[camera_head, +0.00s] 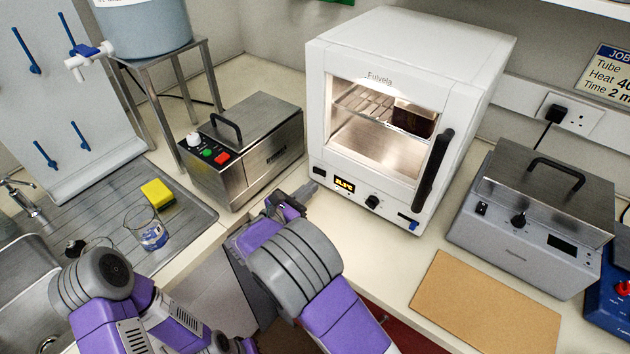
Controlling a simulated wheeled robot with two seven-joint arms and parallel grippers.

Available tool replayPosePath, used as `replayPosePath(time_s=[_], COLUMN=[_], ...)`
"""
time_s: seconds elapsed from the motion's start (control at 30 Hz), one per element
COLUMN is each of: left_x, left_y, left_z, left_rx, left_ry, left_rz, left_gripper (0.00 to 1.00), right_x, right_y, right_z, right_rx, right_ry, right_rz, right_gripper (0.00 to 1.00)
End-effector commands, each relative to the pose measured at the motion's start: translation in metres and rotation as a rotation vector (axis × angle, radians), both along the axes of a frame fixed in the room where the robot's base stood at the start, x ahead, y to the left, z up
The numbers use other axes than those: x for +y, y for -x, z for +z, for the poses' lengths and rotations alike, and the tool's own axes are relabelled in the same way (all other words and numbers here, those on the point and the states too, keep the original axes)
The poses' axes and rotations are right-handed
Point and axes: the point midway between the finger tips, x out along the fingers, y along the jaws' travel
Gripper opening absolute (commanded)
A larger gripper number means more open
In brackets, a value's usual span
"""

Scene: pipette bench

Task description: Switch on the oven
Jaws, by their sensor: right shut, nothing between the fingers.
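The oven (335,110) is a white cabinet with a glass door and a dark vertical handle on the right. Its chamber looks bright, with a wire rack and a dark box inside. The front panel below has a black switch (320,172) at left, a display (344,185) with lit yellow digits, a black knob (373,202) and a blue part (408,222) at right. My right gripper (311,188) is shut and empty, its tips just below the black switch; I cannot tell whether they touch the oven. My left arm shows at lower left; its gripper is not visible.
A steel bath (262,150) with green and red buttons stands left of the oven. A grey lidded unit (525,240) stands at right. A brown board (480,305) lies at the front. A beaker (150,235) and yellow sponge (157,194) are by the sink.

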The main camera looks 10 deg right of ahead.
Motion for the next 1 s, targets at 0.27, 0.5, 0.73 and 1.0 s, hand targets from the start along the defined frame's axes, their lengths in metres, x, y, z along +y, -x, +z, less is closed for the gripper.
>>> replayPosePath(time_s=[0.27,0.5,0.73,1.0], left_x=[0.0,0.0,0.0,0.0], left_y=[0.0,0.0,0.0,0.0], left_z=[0.015,0.02,0.02,0.02], left_rx=[0.0,0.0,0.0,0.0], left_ry=[0.0,0.0,0.0,0.0], left_rz=[0.0,0.0,0.0,0.0], left_gripper=[0.0,0.0,0.0,0.0], right_x=[0.046,0.067,0.07,0.07], right_y=[0.047,0.07,0.075,0.074], right_z=[0.002,0.001,0.0,0.0], right_rx=[0.002,0.001,0.001,0.001], right_ry=[0.001,-0.001,-0.001,-0.001], right_rz=[0.004,0.002,0.001,0.001], right_gripper=[0.0,0.0,0.0,0.0])
